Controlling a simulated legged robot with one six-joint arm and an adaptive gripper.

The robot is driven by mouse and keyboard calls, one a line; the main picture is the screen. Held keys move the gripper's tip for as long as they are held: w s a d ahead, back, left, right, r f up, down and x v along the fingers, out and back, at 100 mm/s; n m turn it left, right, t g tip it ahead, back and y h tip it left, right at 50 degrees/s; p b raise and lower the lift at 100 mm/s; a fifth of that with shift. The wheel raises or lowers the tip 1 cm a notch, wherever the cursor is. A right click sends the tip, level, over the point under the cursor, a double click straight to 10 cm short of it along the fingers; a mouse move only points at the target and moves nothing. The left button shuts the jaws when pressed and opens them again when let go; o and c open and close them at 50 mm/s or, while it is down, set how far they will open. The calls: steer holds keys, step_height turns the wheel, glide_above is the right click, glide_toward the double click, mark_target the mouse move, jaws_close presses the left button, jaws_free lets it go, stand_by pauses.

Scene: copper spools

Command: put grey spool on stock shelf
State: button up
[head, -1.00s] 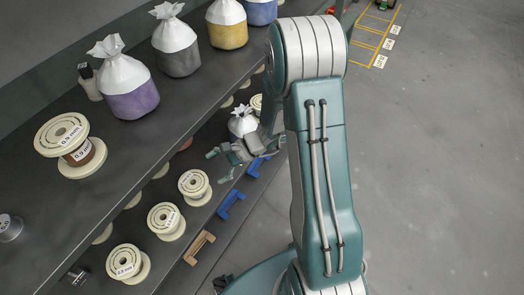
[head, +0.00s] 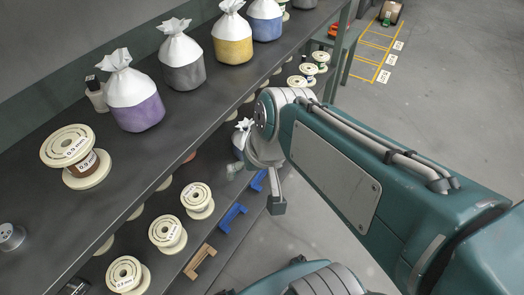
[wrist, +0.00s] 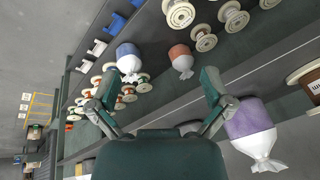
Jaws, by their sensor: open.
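A small grey spool-like object (head: 10,235) stands on the upper shelf (head: 115,170) at the left edge of the head view, partly cut off. A dark roundish object (head: 75,287) shows at the bottom edge on the lower shelf, too cut off to identify. My gripper (head: 256,187) is beside the shelf's front, near the lower level, far to the right of both. In the wrist view, my gripper (wrist: 158,90) has its fingers spread wide with nothing between them. Which shelf is the stock shelf is unclear.
A cream spool with brown winding (head: 75,155) and several white-topped bags, including a purple one (head: 135,100), stand on the upper shelf. Cream spools (head: 168,234) and blue brackets (head: 232,217) line the lower shelf. The floor at right (head: 450,130) is clear.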

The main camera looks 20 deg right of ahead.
steer(key=s+d+r+t+h, duration=0.1)
steer(key=s+d+r+n+t+h, duration=0.1)
steer(key=r, duration=0.1)
steer(key=shift+s+d+r+n, duration=0.2)
steer(key=shift+s+d+n, duration=0.05)
steer(key=shift+s+n, duration=0.05)
stand_by(1.1)
